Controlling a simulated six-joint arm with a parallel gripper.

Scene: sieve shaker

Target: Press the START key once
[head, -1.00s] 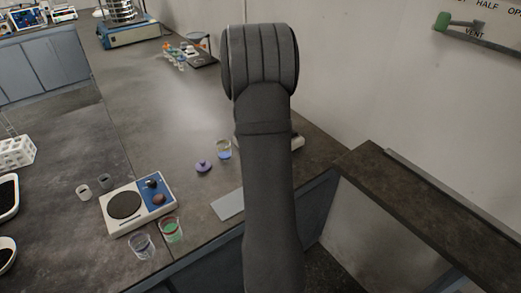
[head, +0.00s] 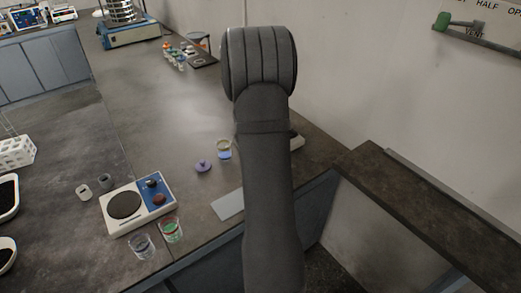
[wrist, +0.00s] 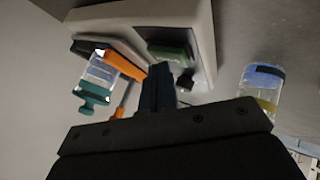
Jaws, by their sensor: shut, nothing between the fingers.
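In the wrist view my gripper (wrist: 158,88) is shut and empty, its dark fingers pointing at a pale housing (wrist: 203,30). A dark green raised block (wrist: 170,52), which may be the START key, sits on the housing just beyond the fingertips. A small dark part (wrist: 186,80) is beside the fingers. I cannot read any lettering or tell whether the fingertips touch anything. In the head view my own arm hides the gripper and most of a pale object (head: 297,142). A sieve shaker (head: 130,32) with a blue base stands far back.
In the wrist view an orange-and-black object (wrist: 122,62) and a teal-capped vial (wrist: 95,88) lie left of the fingers; a jar (wrist: 262,88) stands right.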

